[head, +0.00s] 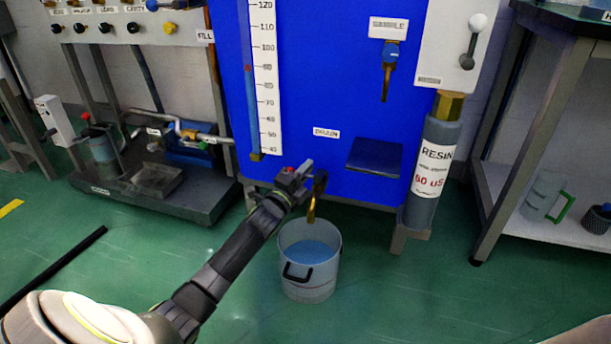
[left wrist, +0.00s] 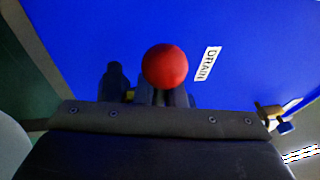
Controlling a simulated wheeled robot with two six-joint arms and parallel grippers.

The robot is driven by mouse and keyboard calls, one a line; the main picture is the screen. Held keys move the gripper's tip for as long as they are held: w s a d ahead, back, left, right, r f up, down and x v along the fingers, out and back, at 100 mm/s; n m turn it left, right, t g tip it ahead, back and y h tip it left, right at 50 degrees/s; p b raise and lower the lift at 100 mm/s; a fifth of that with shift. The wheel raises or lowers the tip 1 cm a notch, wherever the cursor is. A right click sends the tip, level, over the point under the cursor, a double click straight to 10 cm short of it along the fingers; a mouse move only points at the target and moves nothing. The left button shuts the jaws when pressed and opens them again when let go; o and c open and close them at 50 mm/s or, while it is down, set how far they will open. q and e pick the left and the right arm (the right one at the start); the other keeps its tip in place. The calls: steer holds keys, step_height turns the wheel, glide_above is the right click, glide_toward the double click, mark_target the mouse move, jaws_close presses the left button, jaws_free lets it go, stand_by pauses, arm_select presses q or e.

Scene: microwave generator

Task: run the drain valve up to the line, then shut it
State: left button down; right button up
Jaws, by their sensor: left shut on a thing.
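The drain valve is low on the blue tank (head: 325,75), under the DRAIN label (head: 326,132). Its brass spout (head: 312,208) points down over the bucket. My left gripper (head: 306,174) is at the valve, shut on its handle. The handle's red knob (left wrist: 165,66) stands out at the jaws in the left wrist view; the grip itself is mostly hidden. I cannot tell whether liquid is flowing. My right gripper is out of view.
A white scale (head: 266,80) runs down the tank's left side. A resin cylinder (head: 430,165) and a lever panel (head: 460,45) are at right. A dark shelf (head: 375,156) juts out right of the valve. A pump cart (head: 150,180) stands left. The green floor around the bucket is clear.

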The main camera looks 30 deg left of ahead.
arm_select(q)
steer(key=c, duration=1.5)
jaws_free()
steer(key=shift+s+a+f+b, duration=0.1)
steer(key=shift+s+f+b, duration=0.25)
steer(key=shift+s+b, duration=0.4)
steer(key=s+f+b, duration=0.2)
steer(key=s+b, duration=0.4)
steer(key=s, duration=0.9)
steer(key=shift+s+a+f, duration=0.25)
steer(key=shift+s+f, duration=0.1)
steer(key=shift+f, duration=0.05)
